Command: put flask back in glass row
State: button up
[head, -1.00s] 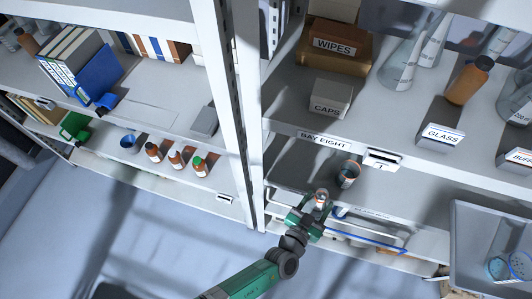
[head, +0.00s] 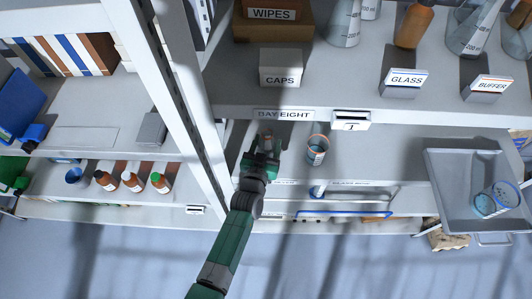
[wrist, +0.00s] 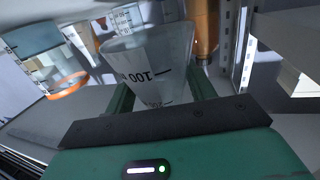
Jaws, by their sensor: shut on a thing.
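My gripper (head: 263,152) is in the shelf space below the BAY EIGHT label, left of an orange-rimmed beaker (head: 317,150). In the wrist view my gripper (wrist: 160,88) is shut on a clear, tapered glass flask (wrist: 148,62) with a 100 marking, one green finger on each side. In the head view the held flask is small and mostly hidden by the gripper. The GLASS label (head: 406,80) is on the shelf above. Other flasks stand on that shelf, one at left (head: 345,24) and one at right (head: 474,28), with an amber bottle (head: 413,26) between them.
A CAPS box (head: 280,68) and WIPES box (head: 268,14) stand left on the upper shelf. Its front edge overhangs my gripper. A white upright (head: 190,115) is close on the left. A grey tray (head: 437,170) holding a blue-tinted beaker (head: 490,203) is at right.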

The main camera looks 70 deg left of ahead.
aim_at(266, 149)
jog(key=shift+a+f+b, duration=0.2)
jog(key=shift+f+b, duration=0.2)
jog(key=shift+f, duration=0.45)
jog(key=shift+a+f+b, duration=0.15)
jog(key=shift+f+b, duration=0.2)
jog(key=shift+f, duration=0.5)
jog(key=shift+f, duration=0.15)
jog(key=o, duration=1.1)
jog(key=shift+r, duration=0.2)
jog(key=p+v, duration=0.3)
jog(key=v, duration=0.9)
